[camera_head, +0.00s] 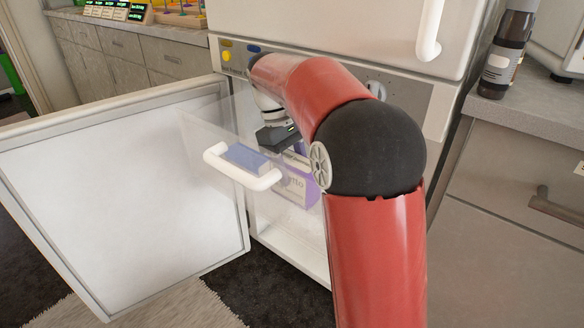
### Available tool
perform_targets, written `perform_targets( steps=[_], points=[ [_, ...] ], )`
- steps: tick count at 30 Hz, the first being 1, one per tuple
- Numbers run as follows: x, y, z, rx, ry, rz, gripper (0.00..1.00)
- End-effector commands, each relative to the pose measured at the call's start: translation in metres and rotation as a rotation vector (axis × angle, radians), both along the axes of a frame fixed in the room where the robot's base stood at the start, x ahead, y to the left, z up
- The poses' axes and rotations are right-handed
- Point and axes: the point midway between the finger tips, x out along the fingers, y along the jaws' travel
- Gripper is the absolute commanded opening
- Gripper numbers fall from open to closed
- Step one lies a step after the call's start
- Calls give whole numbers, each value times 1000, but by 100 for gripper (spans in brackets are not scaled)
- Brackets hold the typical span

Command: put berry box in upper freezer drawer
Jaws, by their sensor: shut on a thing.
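The upper freezer drawer (205,122) is clear plastic with a white handle (243,172) and is pulled out of the freezer. My gripper (290,155) is over the drawer area, pointing down and partly hidden by my arm. It is shut on a purple box with a pale label (297,186), which looks like the berry box. Only part of this box shows, beside my arm. I cannot tell whether its base touches the drawer floor. A blue block-like item (246,157) shows just behind the handle.
The white freezer door (120,185) stands wide open at the left. A closed upper door with a white handle (430,30) is above the control panel (235,60). A counter with a dark bottle (505,55) is at the right. The freezer floor (290,245) below looks clear.

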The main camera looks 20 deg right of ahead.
Motion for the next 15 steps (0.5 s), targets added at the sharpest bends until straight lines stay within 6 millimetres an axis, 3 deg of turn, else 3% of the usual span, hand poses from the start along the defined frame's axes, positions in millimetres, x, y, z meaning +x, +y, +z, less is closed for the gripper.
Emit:
perform_targets(
  steps=[1, 2, 6, 15],
  points=[
    [0, 0, -2, 0, 0, 0, 13],
    [0, 0, -2, 0, 0, 0, 52],
    [0, 0, -2, -1, 1, 0, 71],
    [0, 0, 0, 0, 0, 0, 72]
  ],
)
